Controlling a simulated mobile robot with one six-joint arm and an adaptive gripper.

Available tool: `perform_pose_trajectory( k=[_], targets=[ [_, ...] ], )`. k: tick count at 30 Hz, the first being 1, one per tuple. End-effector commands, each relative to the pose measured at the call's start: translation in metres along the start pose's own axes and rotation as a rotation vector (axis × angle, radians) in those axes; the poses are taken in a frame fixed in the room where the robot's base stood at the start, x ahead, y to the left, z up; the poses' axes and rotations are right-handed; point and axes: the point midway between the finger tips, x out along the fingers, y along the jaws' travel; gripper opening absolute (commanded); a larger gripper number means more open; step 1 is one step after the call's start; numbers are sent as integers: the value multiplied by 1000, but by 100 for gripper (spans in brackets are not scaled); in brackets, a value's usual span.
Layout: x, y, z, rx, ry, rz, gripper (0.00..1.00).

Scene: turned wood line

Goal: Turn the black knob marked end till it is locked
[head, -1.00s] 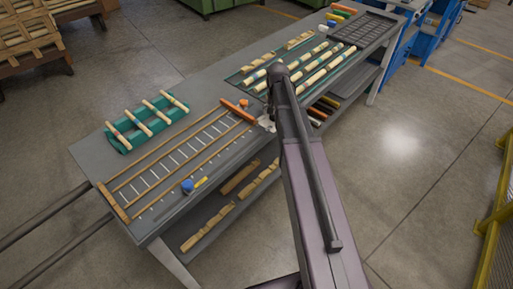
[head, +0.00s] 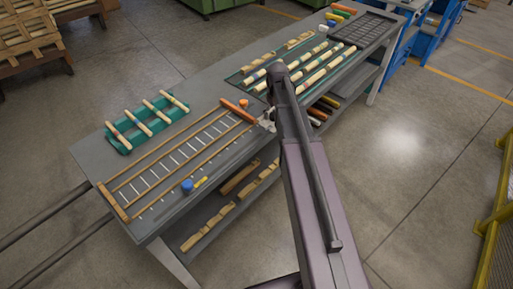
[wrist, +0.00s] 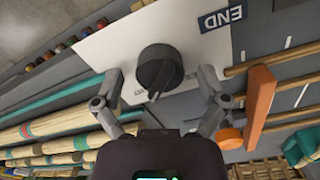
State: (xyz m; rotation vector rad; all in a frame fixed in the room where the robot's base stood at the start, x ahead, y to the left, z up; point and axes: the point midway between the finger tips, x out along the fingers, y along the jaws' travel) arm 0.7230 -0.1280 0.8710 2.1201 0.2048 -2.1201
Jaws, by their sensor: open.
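The black knob (wrist: 160,68) sits on a white plate (wrist: 112,47) in the wrist view. A dark blue label reading END (wrist: 222,19) is beside it, upside down in this view. My gripper (wrist: 160,88) is open, with one finger on each side of the knob and gaps visible between fingers and knob. In the head view my arm hides the knob, and only part of my gripper (head: 268,120) shows at the bench edge.
An orange bar (wrist: 260,105) and an orange round piece (wrist: 230,138) lie right of my gripper in the wrist view. Striped turned rods (wrist: 60,125) lie to the left. In the head view, a wooden-railed frame (head: 165,165) and a green rack (head: 122,146) occupy the bench's left part.

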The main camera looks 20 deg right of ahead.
Motion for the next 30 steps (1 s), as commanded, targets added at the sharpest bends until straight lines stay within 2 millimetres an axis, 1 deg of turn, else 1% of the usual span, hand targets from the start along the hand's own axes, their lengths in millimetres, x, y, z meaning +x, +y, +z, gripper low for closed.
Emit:
perform_pose_trajectory(
  k=[21, 22, 30],
  targets=[
    [-1, 0, 0, -475, 0, 0, 93],
    [-8, 0, 0, -471, 0, 0, 93],
    [-31, 0, 0, -467, 0, 0, 93]
  ],
)
